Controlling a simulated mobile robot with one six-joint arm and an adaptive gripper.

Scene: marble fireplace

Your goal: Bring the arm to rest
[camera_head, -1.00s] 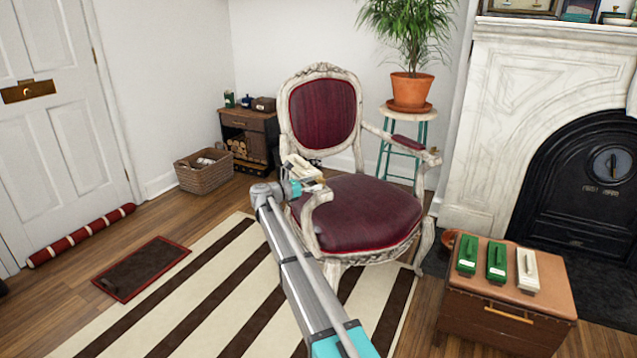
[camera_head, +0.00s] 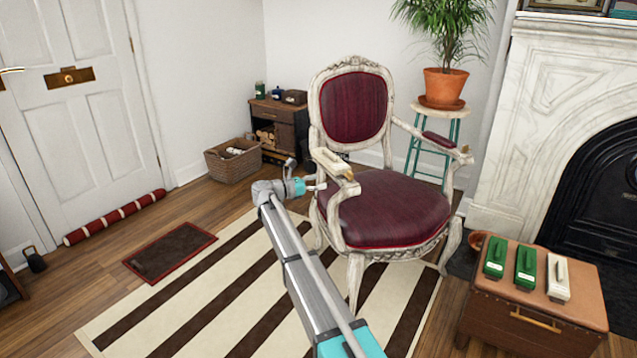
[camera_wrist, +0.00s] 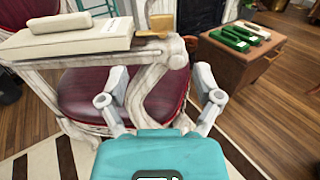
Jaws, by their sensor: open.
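My gripper (camera_head: 307,182) is at the end of my arm, just left of the red chair's front-left armrest in the head view. In the wrist view my gripper (camera_wrist: 160,100) has its two fingers spread apart, with nothing between them. A cream, brush-like block with a handle (camera_head: 332,162) lies on the chair's armrest; it shows large at the upper left in the wrist view (camera_wrist: 65,40). The gripper is apart from it.
The carved armchair (camera_head: 385,215) stands on a striped rug (camera_head: 190,318). A brown trunk (camera_head: 500,315) at right bears two green blocks (camera_head: 525,265) and a cream one (camera_head: 559,280). A plant stool (camera_head: 440,112) and fireplace (camera_head: 530,110) stand behind. Open floor lies left.

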